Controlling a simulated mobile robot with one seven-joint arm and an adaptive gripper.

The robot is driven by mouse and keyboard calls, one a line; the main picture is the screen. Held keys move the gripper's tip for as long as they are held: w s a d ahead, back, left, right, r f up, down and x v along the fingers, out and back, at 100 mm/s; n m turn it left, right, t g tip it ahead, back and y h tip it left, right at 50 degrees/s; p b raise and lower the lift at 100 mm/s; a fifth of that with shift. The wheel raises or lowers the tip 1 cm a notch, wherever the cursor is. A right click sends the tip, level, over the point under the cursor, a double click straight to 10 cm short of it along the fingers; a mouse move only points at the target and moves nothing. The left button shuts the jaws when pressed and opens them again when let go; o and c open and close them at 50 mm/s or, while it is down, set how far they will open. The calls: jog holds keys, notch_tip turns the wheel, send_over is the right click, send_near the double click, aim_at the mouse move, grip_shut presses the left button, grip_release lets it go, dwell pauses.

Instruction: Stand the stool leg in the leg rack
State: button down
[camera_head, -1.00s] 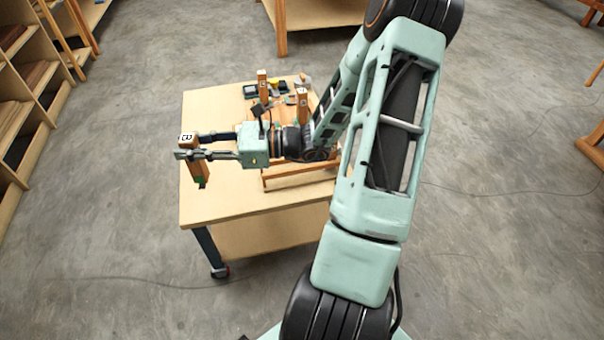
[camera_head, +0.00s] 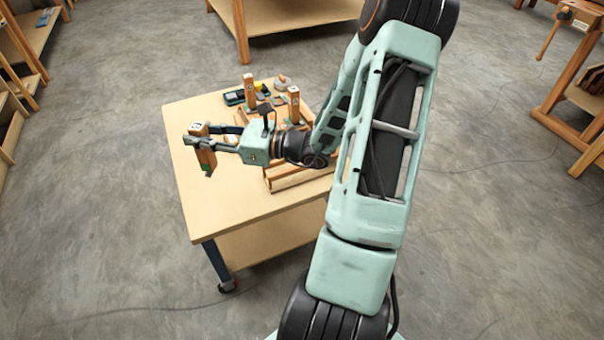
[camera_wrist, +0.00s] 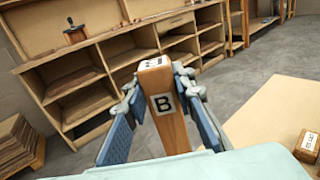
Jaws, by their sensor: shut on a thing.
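The stool leg (camera_head: 205,158) is a tapered wooden post, green near its lower end, held slightly tilted above the left part of the table. My gripper (camera_head: 199,139) is shut on its upper part. In the wrist view the leg (camera_wrist: 170,123) stands between the blue finger pads, with a white "B" label on its side. The leg rack appears to be the wooden frame (camera_head: 288,184) on the table, to the right of my gripper and partly hidden by my arm. Two other upright posts (camera_head: 249,90) (camera_head: 293,103) stand at the rack's far side.
The table (camera_head: 215,215) has bare top at its left and front. A dark tool case (camera_head: 234,97) and small items lie at its back. A labelled wooden block (camera_wrist: 308,146) shows at lower right in the wrist view. Shelves (camera_wrist: 90,75) stand beyond.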

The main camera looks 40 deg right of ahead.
jog(key=d+f+m+t+h+b, duration=0.1)
jog(key=d+f+m+h+b, duration=0.25)
jog(key=d, duration=0.55)
jog(key=d+f+m+t+h, duration=0.2)
jog(key=d+f+m+h, duration=0.15)
jog(key=d+h, duration=0.4)
jog(key=d+f+m+t+h+b, duration=0.15)
jog(key=d+m+h, duration=0.3)
jog(key=d, duration=0.45)
notch_tip(320, 180, down, 11)
jog(key=d+b, duration=0.1)
jog(key=b, duration=0.2)
jog(key=shift+r+g+h+b, duration=0.15)
jog(key=shift+g+h+b, duration=0.2)
jog(key=shift+s+n, duration=0.1)
jog(key=shift+n, duration=0.15)
jog(key=shift+f, duration=0.2)
jog(key=c, duration=1.6)
grip_release()
